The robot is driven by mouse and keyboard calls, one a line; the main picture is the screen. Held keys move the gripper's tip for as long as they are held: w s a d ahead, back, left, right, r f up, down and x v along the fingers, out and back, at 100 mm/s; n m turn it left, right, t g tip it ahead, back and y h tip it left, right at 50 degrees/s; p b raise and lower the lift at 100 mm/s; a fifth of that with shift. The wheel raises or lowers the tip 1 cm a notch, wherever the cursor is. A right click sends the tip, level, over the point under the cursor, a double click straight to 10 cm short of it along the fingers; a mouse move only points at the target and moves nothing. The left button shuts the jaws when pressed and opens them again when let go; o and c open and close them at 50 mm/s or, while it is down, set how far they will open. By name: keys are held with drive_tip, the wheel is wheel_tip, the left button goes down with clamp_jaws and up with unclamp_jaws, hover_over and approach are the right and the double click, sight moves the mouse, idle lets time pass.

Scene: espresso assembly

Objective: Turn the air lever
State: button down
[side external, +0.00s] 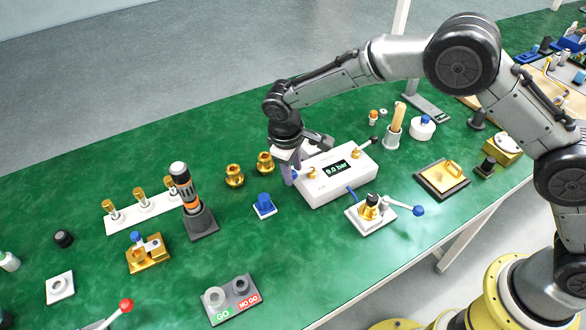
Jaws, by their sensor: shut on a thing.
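A white pressure box (342,183) with a small dark display reading in bar stands right of the table's middle. My gripper (291,178) points down at the left end of this box, its purple fingers shut on a small blue part, which appears to be the air lever (294,174). The fingers hide most of that part, so its angle cannot be told. A brass valve with a black-knobbed lever (362,149) sits on the box's right end and is apart from my gripper.
A white plate (380,221) with a brass fitting and a blue-knobbed clamp lever (417,210) stands in front of the box, joined by a blue hose. A blue part on a white pad (264,205) and brass cups (235,176) stand left of my gripper.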

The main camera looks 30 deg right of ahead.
drive_tip(key=shift+s+d, duration=0.1)
drive_tip(key=shift+d, duration=0.05)
drive_tip(key=shift+c, duration=2.3)
unclamp_jaws()
drive_tip(key=shift+a+r, duration=0.2)
drive_tip(key=shift+r, duration=0.35)
wheel_tip(320, 180, up, 12)
drive_tip(key=s+a, duration=0.1)
drive_tip(key=a, duration=0.1)
drive_tip(key=shift+s+r, duration=0.15)
drive_tip(key=shift+r, duration=0.1)
